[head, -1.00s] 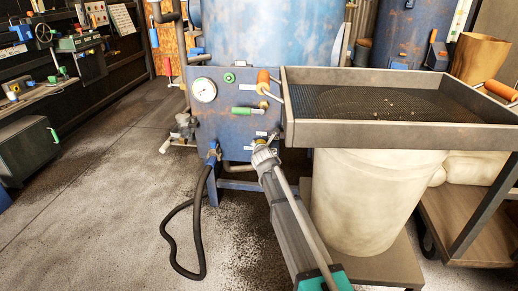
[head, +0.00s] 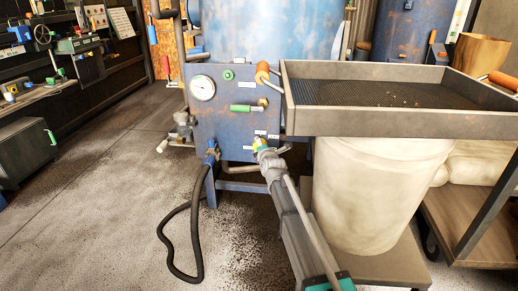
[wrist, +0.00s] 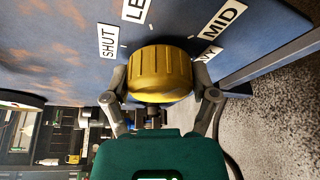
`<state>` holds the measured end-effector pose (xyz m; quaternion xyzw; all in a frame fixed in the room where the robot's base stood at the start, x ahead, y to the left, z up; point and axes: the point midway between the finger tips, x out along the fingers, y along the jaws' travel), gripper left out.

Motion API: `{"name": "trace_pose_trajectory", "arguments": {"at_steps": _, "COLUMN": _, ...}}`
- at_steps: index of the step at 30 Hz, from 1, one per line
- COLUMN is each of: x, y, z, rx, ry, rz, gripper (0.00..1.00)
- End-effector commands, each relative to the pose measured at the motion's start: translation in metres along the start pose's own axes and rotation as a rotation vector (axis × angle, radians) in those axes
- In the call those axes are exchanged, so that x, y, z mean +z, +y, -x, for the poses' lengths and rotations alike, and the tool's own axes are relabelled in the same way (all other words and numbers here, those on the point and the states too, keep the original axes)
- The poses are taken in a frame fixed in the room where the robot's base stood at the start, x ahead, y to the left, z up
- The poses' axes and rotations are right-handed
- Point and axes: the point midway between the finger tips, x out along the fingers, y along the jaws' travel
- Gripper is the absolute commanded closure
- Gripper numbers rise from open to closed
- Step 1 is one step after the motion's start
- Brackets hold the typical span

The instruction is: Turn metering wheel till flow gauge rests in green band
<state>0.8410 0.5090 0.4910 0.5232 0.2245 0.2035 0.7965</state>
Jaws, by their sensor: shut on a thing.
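The yellow ribbed metering wheel (wrist: 160,72) sits on the blue panel in the wrist view, with a finger of my gripper (wrist: 159,88) pressed on each side of it. In the head view, part of the wheel (head: 258,143) shows low on the panel, just past the end of my gripper (head: 264,153). The round white gauge (head: 202,88) is at the panel's upper left. Its needle and any green band are too small to read.
Labels around the wheel include SHUT (wrist: 108,42) and MID (wrist: 220,19); others are partly cut off or covered. A grated tray (head: 400,124) stands right of the panel above a pale drum (head: 365,195). A black hose (head: 196,225) hangs left of my arm.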

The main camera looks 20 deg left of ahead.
Motion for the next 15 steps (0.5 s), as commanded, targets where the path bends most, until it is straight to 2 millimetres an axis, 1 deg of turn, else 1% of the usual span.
{"name": "trace_pose_trajectory", "arguments": {"at_steps": 6, "x": -0.0007, "y": -0.0006, "z": -0.0012, "rx": 0.022, "ry": 0.001, "rz": -0.056, "gripper": 0.73}}
{"name": "trace_pose_trajectory", "arguments": {"at_steps": 15, "x": -0.0009, "y": 0.0003, "z": -0.0012, "rx": 0.033, "ry": 0.002, "rz": -0.082, "gripper": 0.73}}
